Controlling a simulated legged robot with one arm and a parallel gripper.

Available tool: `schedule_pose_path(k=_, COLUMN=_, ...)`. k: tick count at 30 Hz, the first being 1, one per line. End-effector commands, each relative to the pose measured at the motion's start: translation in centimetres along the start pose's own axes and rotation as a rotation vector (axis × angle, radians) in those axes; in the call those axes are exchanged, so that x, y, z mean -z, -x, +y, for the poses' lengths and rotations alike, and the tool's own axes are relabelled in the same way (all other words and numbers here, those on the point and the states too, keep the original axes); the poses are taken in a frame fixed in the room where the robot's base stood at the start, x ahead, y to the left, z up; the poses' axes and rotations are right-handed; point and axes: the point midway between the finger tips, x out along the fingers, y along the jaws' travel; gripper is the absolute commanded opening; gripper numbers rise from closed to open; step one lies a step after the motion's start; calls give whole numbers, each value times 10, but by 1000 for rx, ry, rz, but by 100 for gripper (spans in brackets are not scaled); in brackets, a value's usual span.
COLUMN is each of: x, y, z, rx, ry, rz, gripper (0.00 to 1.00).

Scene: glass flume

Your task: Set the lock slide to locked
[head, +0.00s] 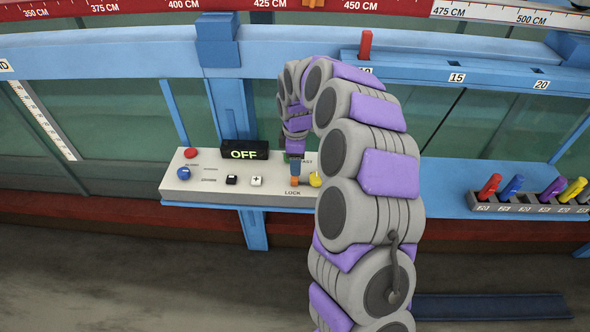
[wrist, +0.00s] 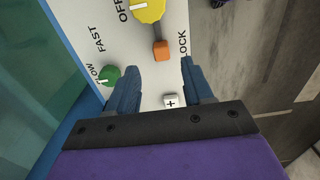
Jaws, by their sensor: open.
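The lock slide is an orange block (wrist: 161,50) on the white control panel (wrist: 176,14), beside the printed word LOCK. A short grey slot runs from it towards the yellow knob (wrist: 148,10). In the head view the orange slide (head: 295,184) shows just above the LOCK label, left of the yellow knob (head: 316,179). My gripper (wrist: 159,66) is open, its two blue fingers apart, with the slide just beyond and between the fingertips in the picture. In the head view my gripper (head: 295,166) reaches down over the slide. I cannot tell whether the fingers touch it.
A green knob (wrist: 109,76) and a white plus button (wrist: 171,100) are close to my fingers. The panel also bears a display reading OFF (head: 244,150), a blue knob (head: 184,173) and a red button (head: 190,153). A rack of coloured pegs (head: 520,205) stands right.

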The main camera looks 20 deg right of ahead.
Motion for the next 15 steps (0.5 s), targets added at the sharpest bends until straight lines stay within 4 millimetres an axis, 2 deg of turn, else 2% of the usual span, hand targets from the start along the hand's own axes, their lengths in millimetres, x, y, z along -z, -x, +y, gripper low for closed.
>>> schedule_pose_path(k=1, x=0, y=15, z=0, rx=-2, ry=-1, rz=1, gripper=51)
schedule_pose_path(k=6, x=0, y=54, z=2, rx=-6, ry=0, rz=1, gripper=51)
schedule_pose_path(k=15, x=-1, y=98, z=2, rx=0, ry=-1, rz=1, gripper=51)
